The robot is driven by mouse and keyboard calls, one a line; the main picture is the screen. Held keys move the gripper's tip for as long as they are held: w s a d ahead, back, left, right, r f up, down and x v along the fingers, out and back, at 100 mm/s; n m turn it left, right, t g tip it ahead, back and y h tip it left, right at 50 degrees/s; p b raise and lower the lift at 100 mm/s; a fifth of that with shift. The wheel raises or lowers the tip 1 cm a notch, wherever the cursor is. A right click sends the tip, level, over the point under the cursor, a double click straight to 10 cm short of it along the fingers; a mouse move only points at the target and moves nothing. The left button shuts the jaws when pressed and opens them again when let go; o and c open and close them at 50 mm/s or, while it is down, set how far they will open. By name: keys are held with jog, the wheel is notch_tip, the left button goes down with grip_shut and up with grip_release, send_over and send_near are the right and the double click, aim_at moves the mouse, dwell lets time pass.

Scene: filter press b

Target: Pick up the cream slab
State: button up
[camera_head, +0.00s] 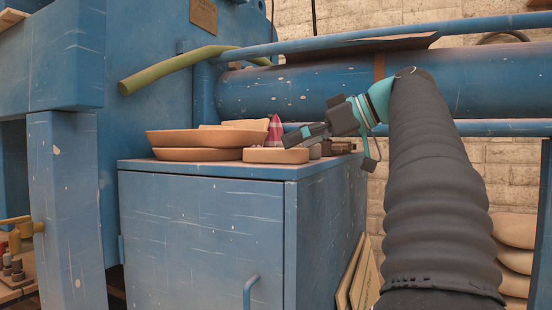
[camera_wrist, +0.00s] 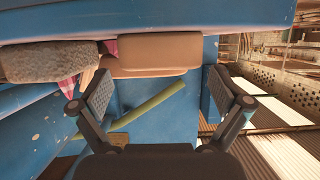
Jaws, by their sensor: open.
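A pale tan slab with rounded ends (camera_head: 276,155) lies flat near the front right of the blue cabinet top; it looks closest to the cream slab. A similar tan slab shows in the wrist view (camera_wrist: 155,60), near the top middle, beyond and between the fingers. Another cream piece (camera_head: 240,124) shows partly behind the oval trays, so I cannot be sure which is meant. My gripper (camera_head: 288,140) points left, just above the front slab's right part in the head view. In the wrist view its fingers (camera_wrist: 160,90) are spread apart with nothing between them.
Two stacked tan oval trays (camera_head: 195,138) lie left of the slab. A red checkered cloth (camera_head: 275,130) stands behind it. A rough grey-brown block (camera_wrist: 48,60) shows in the wrist view. A large blue pipe (camera_head: 300,92) and green hose (camera_head: 165,73) run above the cabinet (camera_head: 205,235).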

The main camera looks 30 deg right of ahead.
aim_at(277, 153)
jog(key=shift+x, duration=2.65)
jog(key=shift+s+f, duration=0.1)
jog(key=shift+f, duration=0.05)
jog(key=c, duration=1.6)
